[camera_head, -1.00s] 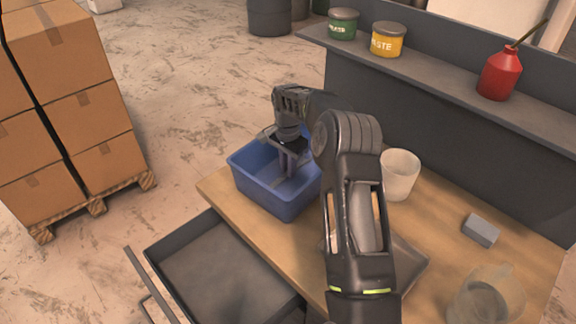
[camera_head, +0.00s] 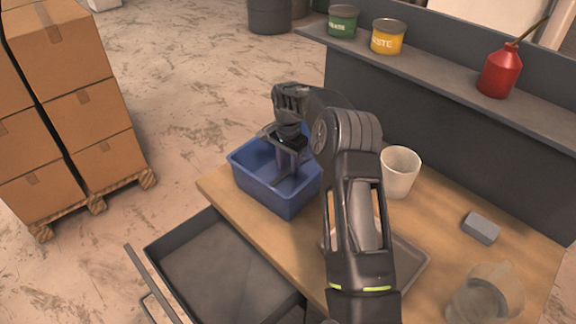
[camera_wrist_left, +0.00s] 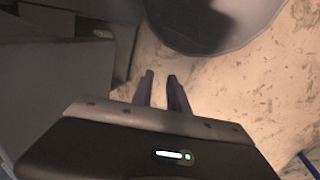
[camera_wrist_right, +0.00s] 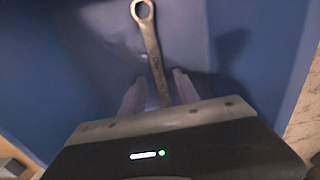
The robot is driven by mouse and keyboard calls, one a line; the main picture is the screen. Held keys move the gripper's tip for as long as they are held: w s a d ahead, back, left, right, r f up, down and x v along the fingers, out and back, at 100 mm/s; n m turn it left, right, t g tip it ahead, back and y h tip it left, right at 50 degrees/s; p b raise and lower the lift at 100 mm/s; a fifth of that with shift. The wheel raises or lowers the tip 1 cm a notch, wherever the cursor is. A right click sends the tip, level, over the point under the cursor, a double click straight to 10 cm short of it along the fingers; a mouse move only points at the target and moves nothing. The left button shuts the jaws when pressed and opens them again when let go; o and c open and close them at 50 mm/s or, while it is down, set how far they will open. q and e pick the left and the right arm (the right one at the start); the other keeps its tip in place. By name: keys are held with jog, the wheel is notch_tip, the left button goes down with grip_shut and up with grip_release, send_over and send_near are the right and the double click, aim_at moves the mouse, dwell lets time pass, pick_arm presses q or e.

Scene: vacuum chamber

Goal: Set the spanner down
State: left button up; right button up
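The spanner (camera_wrist_right: 152,45) is a grey metal wrench with a ring end, seen in the right wrist view inside the blue bin (camera_head: 246,178). My right gripper (camera_wrist_right: 158,78) is open, with its fingers apart on both sides of the spanner's handle and gaps showing between. In the head view my right gripper (camera_head: 285,168) points down into the bin. The handle's lower end is hidden by the gripper body. My left gripper (camera_wrist_left: 160,76) shows in its wrist view, empty, with a narrow gap between its fingers, over the pale floor.
The bin stands on the wooden table (camera_head: 225,196) near its far left corner. A white cup (camera_head: 400,172), a grey tray (camera_head: 408,262), a grey block (camera_head: 480,228) and a clear jug (camera_head: 485,295) share the table. An open drawer (camera_head: 215,265) juts out left. The shelf holds a red oil can (camera_head: 499,72).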

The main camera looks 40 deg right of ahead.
aim_at(288, 171)
jog(key=shift+r, duration=0.35)
notch_tip(288, 171, up, 11)
jog(key=shift+r+b, duration=0.2)
jog(key=shift+b, duration=0.15)
jog(key=shift+a, duration=0.1)
dwell(0.5)
